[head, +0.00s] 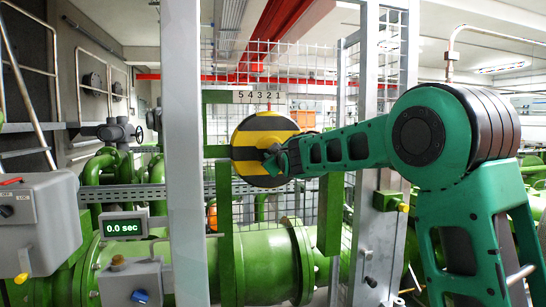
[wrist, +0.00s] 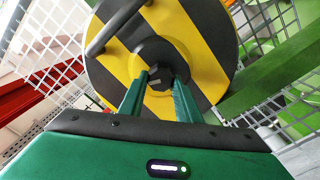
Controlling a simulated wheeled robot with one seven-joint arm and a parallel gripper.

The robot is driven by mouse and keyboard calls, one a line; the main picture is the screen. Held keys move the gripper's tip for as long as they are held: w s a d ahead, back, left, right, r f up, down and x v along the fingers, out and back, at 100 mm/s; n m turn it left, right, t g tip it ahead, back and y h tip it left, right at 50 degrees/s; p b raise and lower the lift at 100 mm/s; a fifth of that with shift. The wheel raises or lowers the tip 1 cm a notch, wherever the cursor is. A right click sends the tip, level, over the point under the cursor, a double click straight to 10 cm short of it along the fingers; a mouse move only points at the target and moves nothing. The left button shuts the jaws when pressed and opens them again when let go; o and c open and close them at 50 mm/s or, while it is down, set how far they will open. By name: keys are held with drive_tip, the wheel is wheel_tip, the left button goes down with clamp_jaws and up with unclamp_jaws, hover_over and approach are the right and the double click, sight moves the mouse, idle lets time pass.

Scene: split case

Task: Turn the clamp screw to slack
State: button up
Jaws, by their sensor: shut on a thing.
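A round disc with yellow and black stripes (head: 251,140) stands upright in a green frame in the head view. It fills the upper middle of the wrist view (wrist: 207,55). At its middle is a dark round knob with a small dark centre piece (wrist: 155,55), which looks like the clamp screw. My gripper (head: 275,160) reaches the disc from the right. In the wrist view its two green fingers (wrist: 160,82) are shut on the knob, one on each side. In the head view my gripper hides the knob.
A number scale (head: 260,97) runs above the disc. A grey post (head: 185,150) stands left of the disc, with wire mesh behind. A display (head: 124,227) reads 0.0 sec. Green pipes (head: 262,262) lie below.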

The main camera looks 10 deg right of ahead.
drive_tip(key=shift+f+n, duration=0.45)
drive_tip(key=shift+n, duration=0.25)
drive_tip(key=o, duration=1)
drive_tip(key=shift+o, duration=0.3)
drive_tip(key=shift+r, duration=0.25)
drive_tip(key=s, duration=1)
drive_tip(key=shift+s, duration=0.3)
